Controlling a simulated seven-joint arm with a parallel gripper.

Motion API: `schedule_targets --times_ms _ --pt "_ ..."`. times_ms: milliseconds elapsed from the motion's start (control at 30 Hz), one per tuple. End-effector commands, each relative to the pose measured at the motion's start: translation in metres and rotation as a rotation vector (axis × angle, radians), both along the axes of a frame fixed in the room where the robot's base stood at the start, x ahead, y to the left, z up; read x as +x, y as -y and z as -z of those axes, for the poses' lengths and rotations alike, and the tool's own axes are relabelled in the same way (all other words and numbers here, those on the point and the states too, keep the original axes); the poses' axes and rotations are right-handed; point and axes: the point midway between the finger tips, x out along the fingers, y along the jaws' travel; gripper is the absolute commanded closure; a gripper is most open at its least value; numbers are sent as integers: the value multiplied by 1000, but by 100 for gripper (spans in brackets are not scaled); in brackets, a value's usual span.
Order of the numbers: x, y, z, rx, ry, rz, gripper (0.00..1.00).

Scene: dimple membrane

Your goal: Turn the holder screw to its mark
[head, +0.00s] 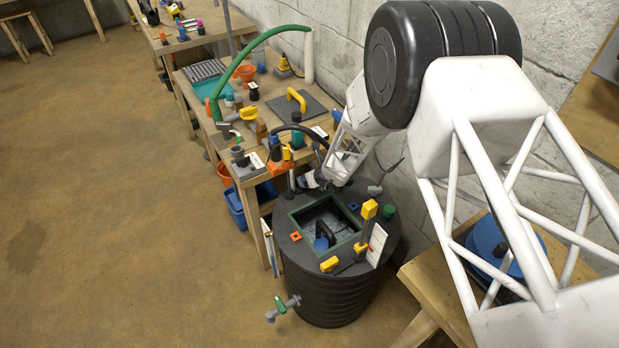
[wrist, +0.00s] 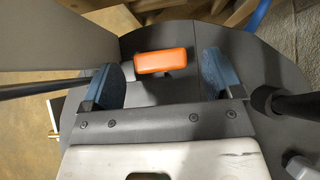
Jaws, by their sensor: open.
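An orange bar-shaped handle (wrist: 165,62), likely the holder screw, shows in the wrist view over the dark grey lid. In the head view an orange piece (head: 281,168) at the back left edge of the round black tank appears to be the same handle. My gripper (wrist: 163,76) is open, with one blue pad on each side of the handle. Gaps show between both pads and the handle, so it looks untouched. I cannot tell the height between them. In the head view my gripper is small and partly hidden at the tank's back edge. No mark is readable.
The black tank (head: 328,298) has a square green-rimmed opening (head: 326,205). Yellow blocks (head: 369,209), a white card (head: 377,245) and a green knob (head: 389,211) stand on its lid. A cluttered wooden bench (head: 249,197) adjoins behind. The floor at left is clear.

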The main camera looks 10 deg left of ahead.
Motion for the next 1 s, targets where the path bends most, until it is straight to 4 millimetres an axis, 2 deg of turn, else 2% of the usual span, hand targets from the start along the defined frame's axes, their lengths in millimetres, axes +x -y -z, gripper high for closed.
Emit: schedule_targets --times_ms 300,767,867,1000 --pt "11 -11 17 -1 -2 -1 15" --pt "13 -14 20 -1 -1 0 15" --pt "13 -14 20 -1 -1 0 27" --pt "13 -14 20 -1 -1 0 49"
